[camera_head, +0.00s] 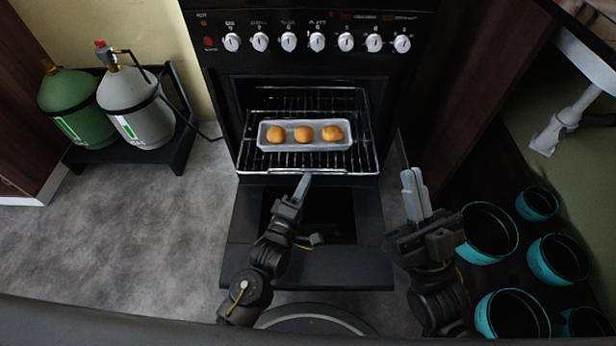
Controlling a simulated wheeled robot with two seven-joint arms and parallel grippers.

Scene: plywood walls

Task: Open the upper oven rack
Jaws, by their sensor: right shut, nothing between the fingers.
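The oven (215,110) stands ahead with its door (335,268) folded down. A wire rack (250,165) with a shiny front rail reaches out over the door's inner edge. A pale tray (345,146) with three round golden buns sits on it. My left gripper (304,185) is at the middle of the rack's front rail, with its tip touching or very near it. Its fingers overlap edge-on, so I cannot tell whether they grip the rail. My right gripper (413,183) is shut and empty, pointing up, to the right of the rack and apart from it.
Several teal pots (557,260) stand at the lower right, beside my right arm. A green gas cylinder (68,105) and a grey one (135,108) stand on a black stand at the left. The grey floor (130,225) on the left is clear.

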